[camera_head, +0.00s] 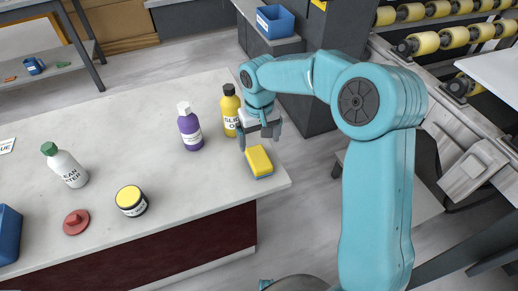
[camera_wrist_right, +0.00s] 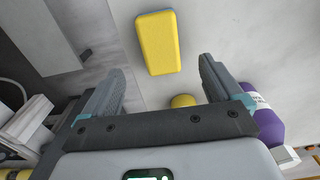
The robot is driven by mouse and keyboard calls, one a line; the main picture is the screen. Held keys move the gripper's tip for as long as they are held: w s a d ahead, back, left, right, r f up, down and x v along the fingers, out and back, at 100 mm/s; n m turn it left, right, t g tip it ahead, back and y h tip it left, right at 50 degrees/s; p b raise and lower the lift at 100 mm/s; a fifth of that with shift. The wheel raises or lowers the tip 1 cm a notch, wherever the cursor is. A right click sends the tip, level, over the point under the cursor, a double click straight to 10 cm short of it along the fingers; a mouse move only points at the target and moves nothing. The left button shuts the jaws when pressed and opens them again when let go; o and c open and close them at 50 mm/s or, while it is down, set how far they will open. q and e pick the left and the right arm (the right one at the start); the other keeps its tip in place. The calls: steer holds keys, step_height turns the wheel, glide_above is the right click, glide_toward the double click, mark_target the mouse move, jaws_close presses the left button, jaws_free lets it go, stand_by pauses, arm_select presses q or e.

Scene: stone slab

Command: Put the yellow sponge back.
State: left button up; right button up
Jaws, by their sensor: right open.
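The yellow sponge (camera_head: 259,161) has a blue underside and lies flat on the slab near its right corner. It also shows in the right wrist view (camera_wrist_right: 160,42), ahead of and between the fingers, not touching them. My right gripper (camera_head: 260,136) is open and empty above the slab, just behind the sponge. Its two fingers also show in the right wrist view (camera_wrist_right: 160,85). My left gripper is not in view.
A yellow bottle (camera_head: 230,112) stands close left of my right gripper, with a purple bottle (camera_head: 190,130) beside it. A jar (camera_head: 131,201), a red lid (camera_head: 76,222), a white bottle (camera_head: 66,167) and a blue bin (camera_head: 9,236) are farther left on the pale slab (camera_head: 115,130).

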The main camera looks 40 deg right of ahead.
step_height(320, 180, up, 3)
steer(key=shift+r, duration=0.1)
stand_by(0.6)
